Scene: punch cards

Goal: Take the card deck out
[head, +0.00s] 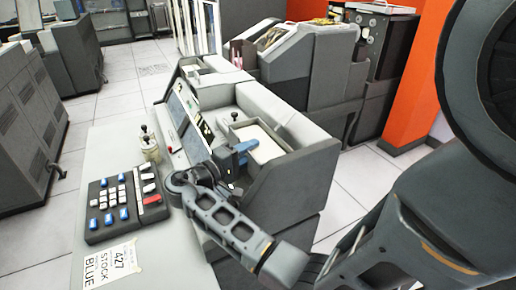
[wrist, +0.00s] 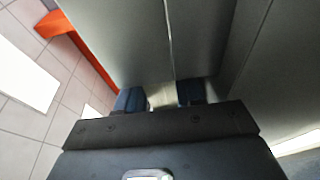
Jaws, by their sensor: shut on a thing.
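The card deck (head: 258,146) is a cream-white block lying in the open tray (head: 281,155) on top of the grey card machine. My gripper (head: 238,156) is at the deck's left, near edge, with a blue fingertip against it. In the wrist view, the two blue fingertips of my gripper (wrist: 161,97) stand a little apart with a pale strip between them. The gripper is shut on the deck. Part of the deck's near edge is hidden by the fingers.
A button panel (head: 124,201) and a paper label (head: 110,264) lie on the pale desktop at the left. More grey machines (head: 308,65) stand behind. An orange pillar (head: 413,83) is at the back right.

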